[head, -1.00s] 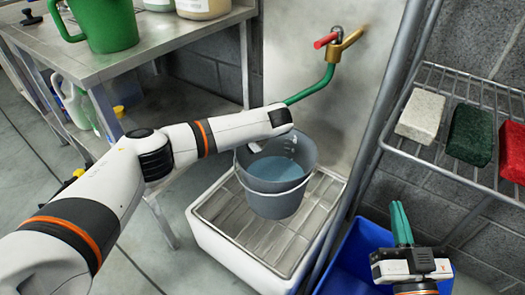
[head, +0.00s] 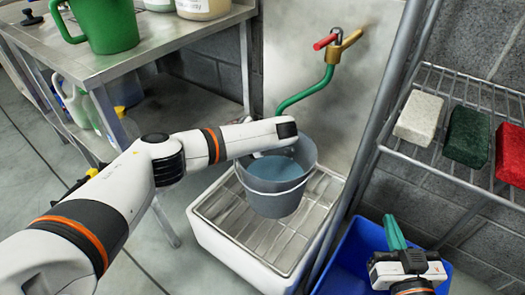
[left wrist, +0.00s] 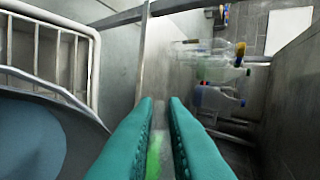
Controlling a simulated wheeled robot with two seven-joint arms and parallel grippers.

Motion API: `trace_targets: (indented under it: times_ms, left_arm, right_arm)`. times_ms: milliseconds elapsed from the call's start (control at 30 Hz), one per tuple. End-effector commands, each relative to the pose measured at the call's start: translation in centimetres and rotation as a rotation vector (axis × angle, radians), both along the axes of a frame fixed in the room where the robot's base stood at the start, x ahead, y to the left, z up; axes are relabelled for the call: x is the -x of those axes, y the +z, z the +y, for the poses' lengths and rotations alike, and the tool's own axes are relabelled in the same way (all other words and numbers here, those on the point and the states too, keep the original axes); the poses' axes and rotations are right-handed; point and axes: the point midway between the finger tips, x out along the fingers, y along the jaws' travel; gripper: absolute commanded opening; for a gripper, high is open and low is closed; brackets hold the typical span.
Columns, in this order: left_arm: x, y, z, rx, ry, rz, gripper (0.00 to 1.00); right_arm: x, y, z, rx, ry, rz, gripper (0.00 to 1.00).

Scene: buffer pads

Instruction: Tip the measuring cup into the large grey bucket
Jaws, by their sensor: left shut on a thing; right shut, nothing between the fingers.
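The large grey bucket (head: 275,200) stands upright on the floor sink's grate, with bluish water in it. Its dark rim and water also show at the lower left of the left wrist view (left wrist: 35,140). My left arm reaches over the bucket, and its end hides the left gripper in the head view. In the left wrist view, the teal fingers of my left gripper (left wrist: 160,125) are close together around a narrow thing, most likely the measuring cup's handle; the cup body is hidden. My right gripper (head: 395,233) is shut and empty at lower right, over the blue bin.
A red-handled tap with a green hose (head: 300,97) is behind the bucket. A steel table (head: 130,62) with a green jug (head: 105,25) stands at left. A wire rack (head: 450,175) with several sponge blocks is at right. The blue bin (head: 350,262) stands beside the white sink.

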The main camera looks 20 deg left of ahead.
Motion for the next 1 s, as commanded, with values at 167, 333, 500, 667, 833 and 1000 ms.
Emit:
trace_targets:
  times_ms: [167, 333, 500, 667, 833, 1000]
  left_arm:
    - [0.02, -0.08, -0.10, -0.025, -0.001, -0.005, 0.00]
    - [0.01, -0.25, -0.09, -0.047, 0.000, -0.010, 0.00]
    - [0.01, -0.37, -0.16, -0.070, 0.000, -0.014, 0.00]
    - [0.02, -0.49, -0.20, -0.091, 0.000, -0.018, 0.00]
    - [0.03, -0.66, -0.22, -0.113, 0.000, -0.022, 0.00]
    - [0.03, -0.81, -0.29, -0.135, 0.000, -0.026, 0.00]
  right_arm:
    - [0.07, -0.30, -0.17, 0.006, -0.004, 0.021, 0.00]
    - [0.24, -0.84, -0.28, 0.010, -0.006, 0.042, 0.00]
    - [0.29, -0.83, -0.27, 0.009, -0.005, 0.039, 0.00]
    - [0.27, -0.72, -0.24, 0.007, -0.005, 0.033, 0.00]
    - [0.21, -0.56, -0.16, 0.005, -0.003, 0.024, 0.00]
    - [0.03, 0.05, 0.01, -0.002, 0.001, -0.007, 0.00]
